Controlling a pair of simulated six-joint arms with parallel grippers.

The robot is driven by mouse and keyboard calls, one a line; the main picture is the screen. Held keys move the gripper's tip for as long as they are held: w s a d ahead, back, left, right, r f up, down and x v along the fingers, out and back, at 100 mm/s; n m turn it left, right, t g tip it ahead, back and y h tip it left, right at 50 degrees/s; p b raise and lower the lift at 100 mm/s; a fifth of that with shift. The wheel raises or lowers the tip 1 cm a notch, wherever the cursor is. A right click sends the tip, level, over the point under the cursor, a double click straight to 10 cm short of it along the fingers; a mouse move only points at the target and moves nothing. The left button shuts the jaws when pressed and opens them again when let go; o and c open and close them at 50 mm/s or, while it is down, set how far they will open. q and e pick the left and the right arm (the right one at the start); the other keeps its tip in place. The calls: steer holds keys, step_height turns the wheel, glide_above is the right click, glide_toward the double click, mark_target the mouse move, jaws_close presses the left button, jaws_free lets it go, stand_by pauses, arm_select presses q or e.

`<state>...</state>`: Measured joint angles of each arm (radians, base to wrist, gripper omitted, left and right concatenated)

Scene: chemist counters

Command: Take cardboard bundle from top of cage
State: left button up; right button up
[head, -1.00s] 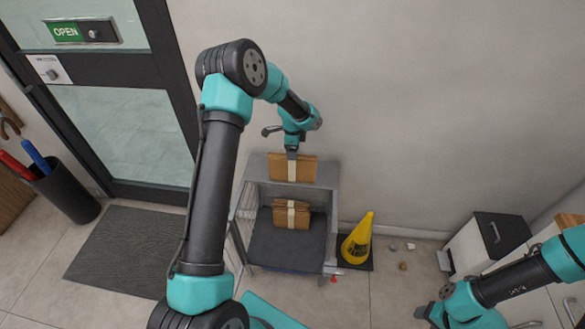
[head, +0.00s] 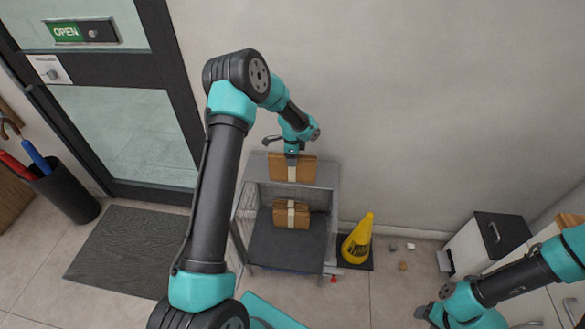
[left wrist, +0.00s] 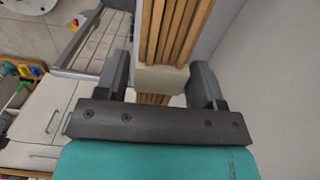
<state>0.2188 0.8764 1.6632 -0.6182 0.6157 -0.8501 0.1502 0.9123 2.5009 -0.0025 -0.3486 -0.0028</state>
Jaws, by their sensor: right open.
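The cardboard bundle (head: 306,170) is brown, with a pale band, and stands upright on top of the grey cage (head: 327,175). My left gripper (head: 291,153) is at the upper edge of this bundle. In the left wrist view my left gripper (left wrist: 160,75) has one finger on each side of the bundle (left wrist: 180,25) at its pale band. The fingers are very close to its sides; whether they press on it I cannot tell. My right gripper (head: 424,312) is open and empty, low at the right of the head view.
A second banded bundle (head: 281,216) lies inside the cage. A yellow cone (head: 357,243) stands just right of the cage. A wall rises behind. A white cabinet (head: 470,243) is at the right, a doormat (head: 125,248) at the left.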

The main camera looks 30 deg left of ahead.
arm_select(q)
jaws_close()
stand_by(0.3)
steer(key=shift+r, duration=0.1)
steer(key=shift+r, duration=0.4)
step_height(320, 180, up, 3)
steer(key=shift+f, duration=0.1)
steer(key=s+d+r, duration=0.1)
steer(key=s+d, duration=0.7)
steer(key=s, duration=0.5)
steer(key=shift+s+d+r, duration=0.15)
steer(key=shift+s+d, duration=0.05)
steer(key=shift+s, duration=0.15)
